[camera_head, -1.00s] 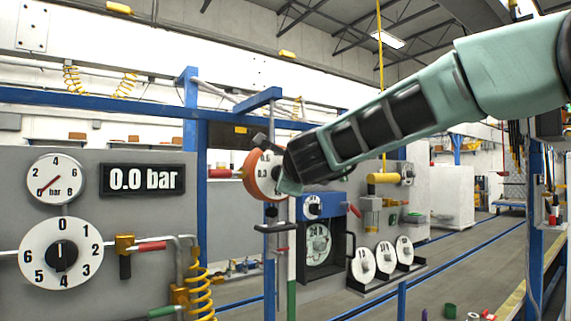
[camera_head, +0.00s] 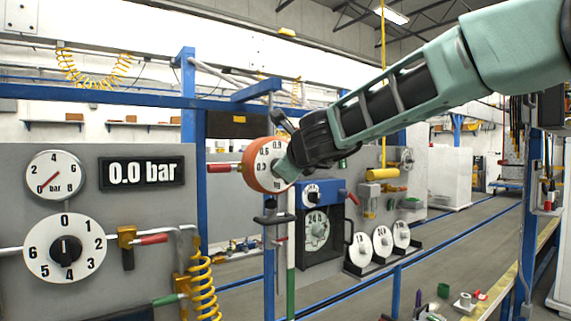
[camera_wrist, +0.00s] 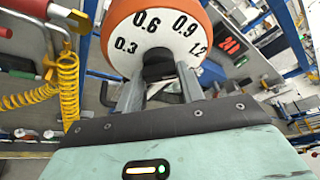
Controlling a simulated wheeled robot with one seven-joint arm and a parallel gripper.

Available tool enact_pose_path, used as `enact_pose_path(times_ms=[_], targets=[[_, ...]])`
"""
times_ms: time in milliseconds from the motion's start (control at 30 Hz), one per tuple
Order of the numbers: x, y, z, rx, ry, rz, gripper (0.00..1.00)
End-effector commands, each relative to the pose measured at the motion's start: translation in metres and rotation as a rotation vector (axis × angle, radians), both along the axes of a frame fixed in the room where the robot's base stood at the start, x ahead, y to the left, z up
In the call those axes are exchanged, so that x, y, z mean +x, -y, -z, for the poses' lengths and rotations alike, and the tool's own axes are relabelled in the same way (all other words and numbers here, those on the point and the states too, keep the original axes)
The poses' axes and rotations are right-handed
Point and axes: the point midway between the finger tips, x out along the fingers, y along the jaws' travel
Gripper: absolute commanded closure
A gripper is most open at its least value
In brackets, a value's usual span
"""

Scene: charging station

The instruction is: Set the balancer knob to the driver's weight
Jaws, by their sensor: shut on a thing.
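The balancer is an orange drum with a white dial (camera_head: 265,161) marked 0.3, 0.6 and 0.9 in the head view. The dial also shows in the wrist view (camera_wrist: 128,42), with 1.2 at its right. My gripper (camera_head: 287,168) is at the dial's centre. In the wrist view its two fingers (camera_wrist: 160,80) are shut on the black balancer knob (camera_wrist: 158,67) from either side. The knob is partly hidden by the fingers, and its exact setting cannot be read. Below the balancer is a dark T-shaped handle (camera_head: 273,220); I cannot tell whether it is the driver.
A grey panel at left holds a gauge (camera_head: 54,175), a 0.0 bar display (camera_head: 142,173) and a numbered dial (camera_head: 40,245). A blue and black box (camera_head: 321,190) and several white discs (camera_head: 361,249) sit below the arm. Blue posts (camera_head: 188,130) stand close by.

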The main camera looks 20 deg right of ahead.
Motion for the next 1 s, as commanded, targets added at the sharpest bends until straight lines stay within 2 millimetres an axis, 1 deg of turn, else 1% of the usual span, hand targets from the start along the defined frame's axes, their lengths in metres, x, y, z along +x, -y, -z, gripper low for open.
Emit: enact_pose_path(times_ms=[33, 233, 267, 300, 333, 600, 733, 867, 1000], targets=[[0.000, 0.001, 0.003, 0.000, -0.004, 0.002, 0.85], [0.000, 0.001, 0.003, -0.001, -0.004, 0.002, 0.85], [0.000, 0.001, 0.003, -0.001, -0.004, 0.002, 0.59], [0.000, 0.001, 0.003, -0.001, -0.004, 0.002, 0.48], [0.000, 0.001, 0.003, -0.001, -0.004, 0.002, 0.40], [0.000, 0.000, 0.001, -0.001, -0.002, 0.000, 0.40], [-0.007, 0.000, -0.002, 0.000, 0.001, 0.001, 0.40], [-0.026, 0.001, -0.008, 0.000, 0.002, 0.001, 0.40], [-0.057, 0.002, -0.018, -0.001, 0.002, 0.000, 0.40]])
